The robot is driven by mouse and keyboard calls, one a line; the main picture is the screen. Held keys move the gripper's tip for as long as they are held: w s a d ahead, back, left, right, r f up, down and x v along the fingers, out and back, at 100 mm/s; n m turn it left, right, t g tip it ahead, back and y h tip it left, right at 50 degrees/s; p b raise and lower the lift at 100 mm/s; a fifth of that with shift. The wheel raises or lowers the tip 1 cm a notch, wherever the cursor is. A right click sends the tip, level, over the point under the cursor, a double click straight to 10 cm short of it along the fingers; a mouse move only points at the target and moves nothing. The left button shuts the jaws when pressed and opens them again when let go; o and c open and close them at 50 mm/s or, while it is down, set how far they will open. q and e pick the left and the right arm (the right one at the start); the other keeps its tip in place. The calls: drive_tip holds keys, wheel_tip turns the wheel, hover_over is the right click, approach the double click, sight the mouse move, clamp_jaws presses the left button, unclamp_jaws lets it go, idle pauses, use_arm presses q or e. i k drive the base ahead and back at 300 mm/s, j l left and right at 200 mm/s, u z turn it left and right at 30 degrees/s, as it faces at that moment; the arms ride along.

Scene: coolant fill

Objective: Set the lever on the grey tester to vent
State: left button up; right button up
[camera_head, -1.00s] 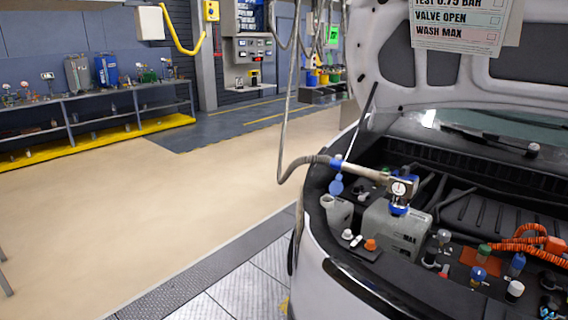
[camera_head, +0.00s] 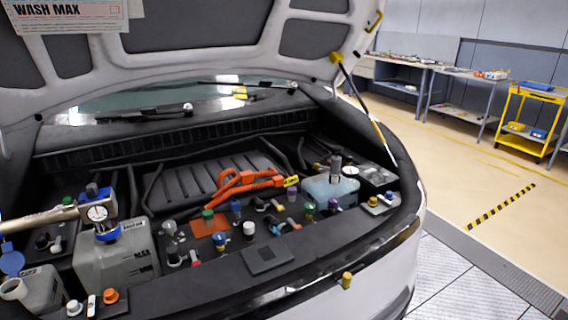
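A grey tester (camera_head: 112,208) with a round white dial (camera_head: 97,213) sits on top of a translucent grey tank (camera_head: 118,262) at the left of the engine bay. A blue collar joins it to the tank, and a dark blue knob stands on its top. A pale pipe (camera_head: 40,219) runs into its left side. I cannot make out its lever or any setting marks at this size. Neither of my grippers is in view.
A raised hood (camera_head: 200,50) hangs over the bay. Orange cables (camera_head: 245,182), several coloured caps and a second, pale blue tank (camera_head: 330,190) fill the bay. A yellow cart (camera_head: 530,122) and benches stand at the back right. The floor to the right is clear.

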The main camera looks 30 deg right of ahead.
sight(317, 166)
drive_tip(key=i+j+z, duration=0.2)
drive_tip(key=z, duration=0.3)
drive_tip(key=i+j+z, duration=0.15)
drive_tip(key=j+z, duration=0.15)
drive_tip(key=z, duration=0.15)
drive_tip(key=i+j+z, duration=0.1)
drive_tip(key=j+z, duration=0.25)
drive_tip(key=z, duration=0.15)
drive_tip(key=l+u, duration=0.85)
drive_tip(key=k+l+u, duration=0.15)
drive_tip(key=l+u, duration=0.25)
